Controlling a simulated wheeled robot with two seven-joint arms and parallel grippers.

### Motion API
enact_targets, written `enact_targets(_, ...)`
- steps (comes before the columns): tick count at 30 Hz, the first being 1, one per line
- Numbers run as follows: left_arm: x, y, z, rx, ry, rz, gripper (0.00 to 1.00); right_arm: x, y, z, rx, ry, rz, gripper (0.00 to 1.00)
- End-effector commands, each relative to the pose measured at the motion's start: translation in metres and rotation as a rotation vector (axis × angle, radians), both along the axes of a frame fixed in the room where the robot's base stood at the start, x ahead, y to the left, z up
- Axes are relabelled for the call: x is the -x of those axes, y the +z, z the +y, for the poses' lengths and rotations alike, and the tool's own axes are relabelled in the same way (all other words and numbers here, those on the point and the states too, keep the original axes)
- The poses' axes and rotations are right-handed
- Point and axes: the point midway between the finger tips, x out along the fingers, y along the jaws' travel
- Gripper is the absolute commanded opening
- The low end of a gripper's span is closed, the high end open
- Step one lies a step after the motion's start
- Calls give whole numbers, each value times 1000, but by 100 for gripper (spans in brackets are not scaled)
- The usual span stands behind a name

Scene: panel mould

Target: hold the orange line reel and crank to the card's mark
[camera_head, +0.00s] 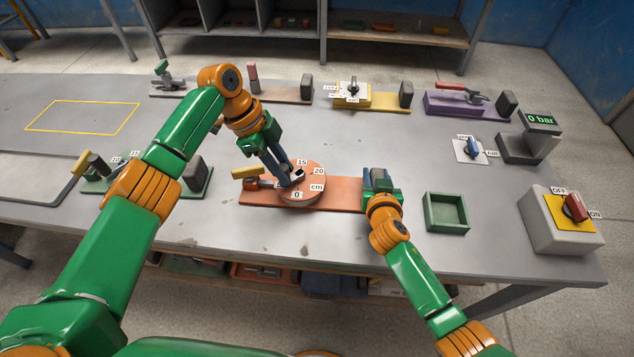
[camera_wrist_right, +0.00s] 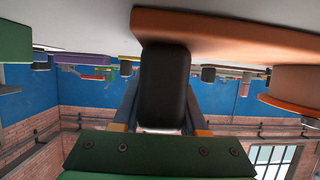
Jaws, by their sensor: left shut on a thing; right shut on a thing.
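The orange line reel has a flat orange base (camera_head: 342,196) and a round dial (camera_head: 314,170) marked 0, 15, 20 and cm. A lever with a yellow handle (camera_head: 246,172) sticks out at its left. My left gripper (camera_head: 291,178) is over the dial, shut on the crank, which its fingers mostly hide. My right gripper (camera_head: 379,179) is shut on the black grip block at the base's right end. That black grip block (camera_wrist_right: 165,85) shows between the fingers in the right wrist view, against the orange base (camera_wrist_right: 230,35). I cannot make out a card.
A green reel base (camera_head: 196,182) is at the left, partly behind my left arm. An empty green tray (camera_head: 446,227) and a grey switch box (camera_head: 562,240) stand at the right. Yellow (camera_head: 378,100) and purple (camera_head: 465,104) fixtures stand at the back. A yellow outline (camera_head: 82,116) surrounds clear table.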

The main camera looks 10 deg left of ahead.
Motion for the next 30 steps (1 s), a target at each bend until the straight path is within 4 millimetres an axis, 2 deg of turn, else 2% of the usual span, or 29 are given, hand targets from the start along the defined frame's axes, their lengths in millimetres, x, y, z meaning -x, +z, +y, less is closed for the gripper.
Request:
enact_targets(9,-13,5,8,1,-124,-25,0,1,-2,0,3,0,3,0)
enact_targets(18,-6,1,6,0,-202,-7,0,1,-2,0,2,0,5,0)
enact_targets(30,-4,-1,6,0,-209,1,0,1,-2,0,0,0,4,0)
